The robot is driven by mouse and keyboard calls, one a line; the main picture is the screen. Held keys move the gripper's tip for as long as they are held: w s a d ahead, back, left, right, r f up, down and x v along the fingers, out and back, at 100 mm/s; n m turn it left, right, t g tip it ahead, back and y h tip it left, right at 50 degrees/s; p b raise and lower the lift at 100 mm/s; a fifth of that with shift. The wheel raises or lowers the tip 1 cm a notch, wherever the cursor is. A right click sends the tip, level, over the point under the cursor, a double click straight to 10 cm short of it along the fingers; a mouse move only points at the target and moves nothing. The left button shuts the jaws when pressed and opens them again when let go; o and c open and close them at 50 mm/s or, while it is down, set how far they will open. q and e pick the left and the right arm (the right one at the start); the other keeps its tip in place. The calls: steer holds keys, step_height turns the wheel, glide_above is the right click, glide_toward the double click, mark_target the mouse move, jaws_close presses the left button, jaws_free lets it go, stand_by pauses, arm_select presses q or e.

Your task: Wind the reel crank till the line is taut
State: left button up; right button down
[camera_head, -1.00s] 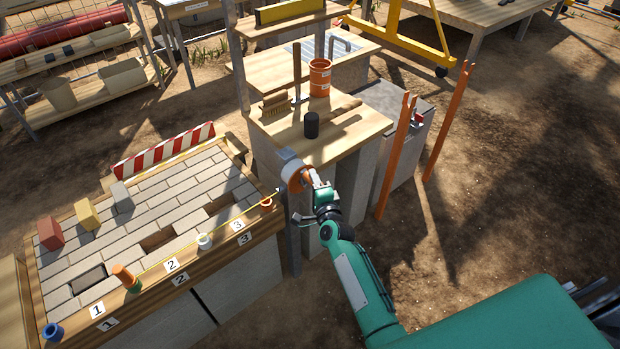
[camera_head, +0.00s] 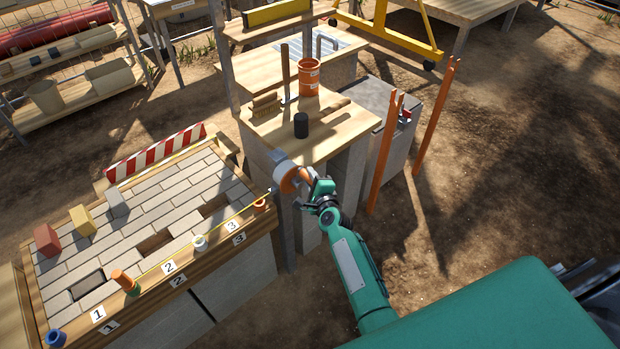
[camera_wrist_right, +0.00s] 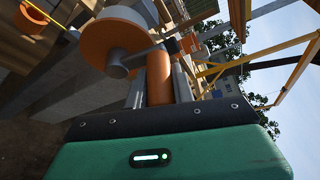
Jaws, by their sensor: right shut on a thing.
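The reel (camera_head: 287,178), an orange disc with a pale drum, is mounted beside a post at the right end of the brick bench. My right gripper (camera_head: 313,190) is at its crank side. In the right wrist view the reel (camera_wrist_right: 110,42) is at upper left, and its orange crank handle (camera_wrist_right: 159,78) lies between the two fingers, which are shut on it. A thin yellow line (camera_head: 218,225) runs from the reel along the bench front towards an orange-and-green peg (camera_head: 124,281). It looks nearly straight; slight slack cannot be judged. My left gripper is not in view.
The brick bench (camera_head: 262,222) carries loose blocks, a red-white striped board (camera_head: 155,152) and numbered cards. A wooden worktop (camera_head: 345,122) behind the reel holds a black cylinder (camera_head: 301,125), a brush and an orange pot (camera_head: 309,77). Orange posts (camera_head: 385,155) stand to the right.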

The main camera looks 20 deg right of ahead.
steer(key=c, duration=1.2)
jaws_free()
steer(key=shift+o, duration=0.2)
steer(key=s+r+b, duration=0.1)
steer(key=s, duration=1.2)
steer(key=shift+s+r, duration=0.35)
steer(key=shift+a, duration=0.1)
